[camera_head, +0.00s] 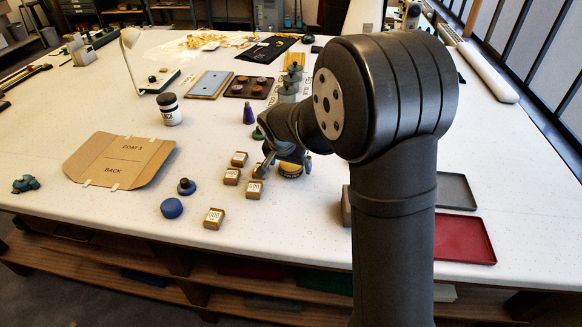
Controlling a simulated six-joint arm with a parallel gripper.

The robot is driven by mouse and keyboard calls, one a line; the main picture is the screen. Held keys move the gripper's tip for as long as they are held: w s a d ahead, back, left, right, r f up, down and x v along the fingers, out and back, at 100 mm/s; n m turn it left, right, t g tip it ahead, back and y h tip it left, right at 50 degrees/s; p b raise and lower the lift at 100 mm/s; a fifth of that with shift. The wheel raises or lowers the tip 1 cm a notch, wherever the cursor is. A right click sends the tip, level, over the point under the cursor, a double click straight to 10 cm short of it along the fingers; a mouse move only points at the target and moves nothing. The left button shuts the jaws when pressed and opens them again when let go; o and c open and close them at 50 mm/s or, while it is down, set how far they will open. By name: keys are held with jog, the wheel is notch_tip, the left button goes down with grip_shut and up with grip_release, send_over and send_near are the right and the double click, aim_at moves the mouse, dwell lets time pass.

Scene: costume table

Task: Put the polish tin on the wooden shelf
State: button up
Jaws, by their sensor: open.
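A low round tin with a dark top edge and yellowish side (291,170) sits on the white table below my wrist, partly hidden by it; it may be the polish tin. A flat round blue piece (171,208) lies at the front left, and I cannot tell whether it is a tin or a lid. My gripper (283,167) is open and low over the table, with one finger showing left of the dark-topped tin and the other near its right side. I cannot tell whether they touch it. I cannot make out a wooden shelf on the tabletop; wooden boards (130,258) run beneath the table.
Several small labelled blocks (214,218) stand left of my gripper, with a dark-blue knobbed piece (186,187) nearby. A cardboard sheet (120,160) lies at left. A white jar (168,110) and purple bottle (249,114) stand behind. A red tray (464,241) is at right.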

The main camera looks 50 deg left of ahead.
aim_at(292, 166)
jog(key=shift+w+f, duration=0.1)
jog(key=shift+f, duration=0.2)
jog(key=shift+a+r, duration=0.1)
jog(key=c, duration=1.3)
jog(key=shift+r, duration=0.1)
jog(key=r, duration=0.4)
jog(key=shift+w+d+r, duration=0.2)
jog(key=shift+d, duration=0.05)
jog(key=w+d+r, duration=0.6)
jog(key=d, duration=0.3)
jog(key=shift+w+r, duration=0.2)
